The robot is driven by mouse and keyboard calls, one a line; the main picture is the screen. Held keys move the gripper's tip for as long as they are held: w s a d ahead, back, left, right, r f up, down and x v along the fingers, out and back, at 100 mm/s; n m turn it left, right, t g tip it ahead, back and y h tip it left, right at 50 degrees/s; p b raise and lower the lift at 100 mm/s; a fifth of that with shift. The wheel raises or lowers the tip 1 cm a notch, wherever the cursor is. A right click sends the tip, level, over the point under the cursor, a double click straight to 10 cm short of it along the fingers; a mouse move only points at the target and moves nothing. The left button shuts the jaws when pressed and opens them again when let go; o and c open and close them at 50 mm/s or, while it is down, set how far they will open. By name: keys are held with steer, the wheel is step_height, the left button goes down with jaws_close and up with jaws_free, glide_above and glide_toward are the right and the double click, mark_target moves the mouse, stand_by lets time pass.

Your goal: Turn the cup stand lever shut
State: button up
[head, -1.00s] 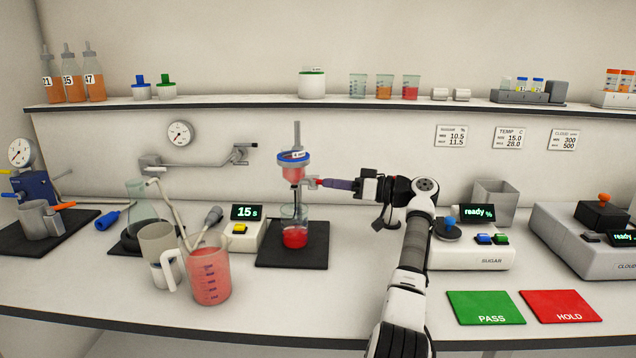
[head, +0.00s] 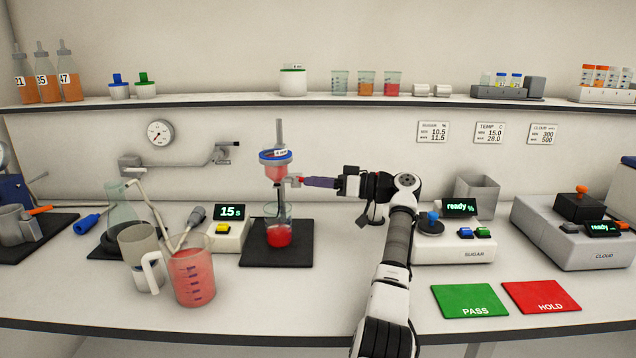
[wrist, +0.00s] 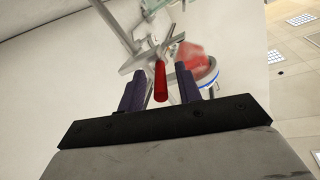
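The cup stand holds a blue-rimmed cup (head: 275,166) of red liquid on an upright rod. Its lever (head: 299,180) has a red handle and sticks out to the right below the cup. A glass beaker (head: 279,236) with red liquid stands under the cup on the dark base. My gripper (head: 306,182) reaches in from the right at the lever. In the wrist view the red lever handle (wrist: 160,84) lies between my two dark purple fingers, with a gap on each side. The gripper (wrist: 160,88) is open. The cup (wrist: 196,64) shows beyond the right finger.
A timer reading 15 s (head: 230,226) and a pink pitcher (head: 193,274) stand left of the stand. The sugar meter (head: 455,248) is to the right, behind the green PASS mat (head: 470,298). A shelf (head: 330,101) runs above.

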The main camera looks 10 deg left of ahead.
steer(key=d+b, duration=0.2)
steer(key=d, duration=1.1)
steer(key=shift+s+d, duration=0.15)
steer(key=shift+d, duration=0.25)
